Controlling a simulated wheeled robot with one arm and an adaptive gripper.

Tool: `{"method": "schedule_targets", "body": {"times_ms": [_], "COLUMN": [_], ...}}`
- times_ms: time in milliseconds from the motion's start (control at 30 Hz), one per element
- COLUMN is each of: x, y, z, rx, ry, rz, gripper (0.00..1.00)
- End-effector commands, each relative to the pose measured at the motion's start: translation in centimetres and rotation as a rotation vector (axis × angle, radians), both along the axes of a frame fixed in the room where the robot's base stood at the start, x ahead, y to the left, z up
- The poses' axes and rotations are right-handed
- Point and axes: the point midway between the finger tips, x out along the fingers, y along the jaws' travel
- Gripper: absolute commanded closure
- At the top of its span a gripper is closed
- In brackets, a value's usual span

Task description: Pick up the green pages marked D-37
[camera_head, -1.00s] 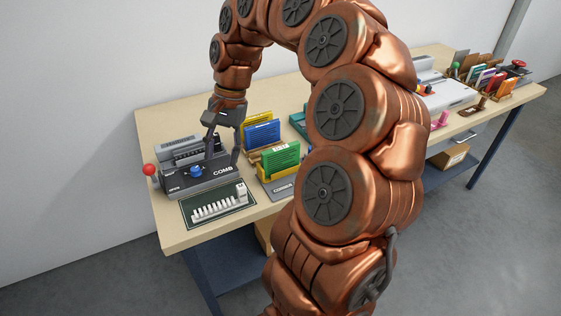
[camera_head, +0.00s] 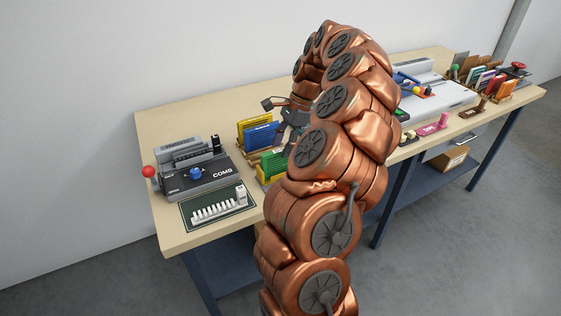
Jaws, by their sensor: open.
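The green pages (camera_head: 271,168) stand upright in a holder near the front of the table, right of the comb machine. My arm hides their right part, and I cannot read any D-37 mark on them. My gripper (camera_head: 279,127) is open and empty, above and slightly right of the green pages, next to the blue and yellow pages. My arm partly hides it.
Yellow and blue pages (camera_head: 262,136) stand just behind the green ones. The comb machine (camera_head: 196,174) with a red knob and a white comb on a dark mat (camera_head: 187,216) are at the left. A white machine (camera_head: 440,92) stands farther right. The back left tabletop is clear.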

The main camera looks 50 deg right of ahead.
Motion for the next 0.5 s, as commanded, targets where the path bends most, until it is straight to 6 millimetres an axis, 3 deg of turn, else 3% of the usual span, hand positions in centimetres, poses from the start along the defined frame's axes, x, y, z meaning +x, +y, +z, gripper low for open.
{"method": "schedule_targets", "body": {"times_ms": [267, 500], "x": [0.1, 0.5], "y": [0.5, 1.3], "z": [-1.4, -4.3], "rx": [0.003, 0.003], "ry": [0.001, 0.002], "rz": [0.003, 0.004], "gripper": [0.52, 0.52]}}
